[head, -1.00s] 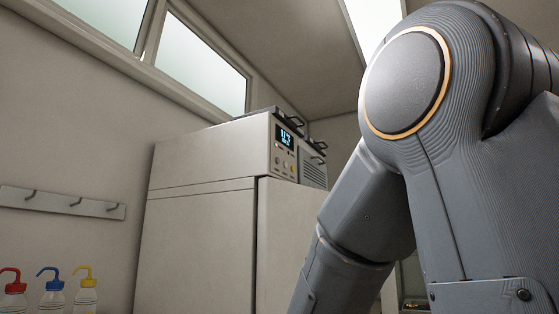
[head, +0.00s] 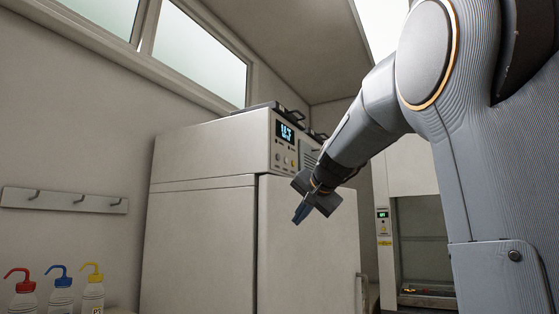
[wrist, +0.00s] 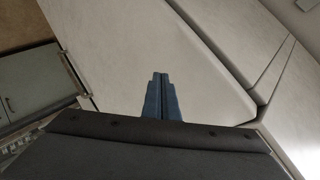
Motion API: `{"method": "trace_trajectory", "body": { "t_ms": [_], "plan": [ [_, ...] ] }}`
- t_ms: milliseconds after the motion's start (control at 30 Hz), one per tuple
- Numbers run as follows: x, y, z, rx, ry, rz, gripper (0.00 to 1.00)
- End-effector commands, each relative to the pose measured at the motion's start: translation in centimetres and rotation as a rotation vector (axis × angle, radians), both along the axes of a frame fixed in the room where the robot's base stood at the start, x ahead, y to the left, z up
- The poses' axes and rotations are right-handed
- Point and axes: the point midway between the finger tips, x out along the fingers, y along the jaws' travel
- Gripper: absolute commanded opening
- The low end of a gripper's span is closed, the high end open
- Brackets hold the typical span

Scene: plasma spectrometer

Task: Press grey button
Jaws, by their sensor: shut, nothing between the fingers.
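A tall pale cabinet (head: 205,240) stands ahead in the head view. Its upper front carries a control panel (head: 285,145) with a lit blue display (head: 285,131) and small round controls below it. The controls are too small to tell which one is the grey button. My gripper (head: 300,214) is in front of the cabinet door, below and slightly right of the panel, pointing down and left. In the wrist view its blue fingers (wrist: 161,97) are together and empty, with the pale cabinet surface beyond them. The panel does not show there.
Wash bottles with red, blue (head: 60,290) and yellow caps stand at lower left, under a hook rail (head: 65,200). A fume-hood-like unit (head: 420,240) stands behind my arm at right. Black handles (head: 292,113) stick up on the cabinet top.

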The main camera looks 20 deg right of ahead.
Motion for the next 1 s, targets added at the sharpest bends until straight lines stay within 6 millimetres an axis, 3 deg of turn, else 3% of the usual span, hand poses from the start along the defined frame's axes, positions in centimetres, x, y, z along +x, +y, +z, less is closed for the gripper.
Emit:
{"method": "trace_trajectory", "body": {
  "t_ms": [33,200,300,400,567,1000],
  "plan": [
    [-0.2,-1.0,3.6,0.012,-0.05,-0.023,0.0],
    [-1.3,-3.1,12.4,0.053,-0.185,-0.073,0.0],
    [-2.0,-3.9,16.1,0.068,-0.24,-0.09,0.0],
    [-2.5,-4.2,18.4,0.078,-0.276,-0.098,0.0],
    [-2.9,-4.5,19.7,0.085,-0.298,-0.104,0.0],
    [-2.4,-4.1,19.7,0.085,-0.296,-0.103,0.0]
  ]
}}
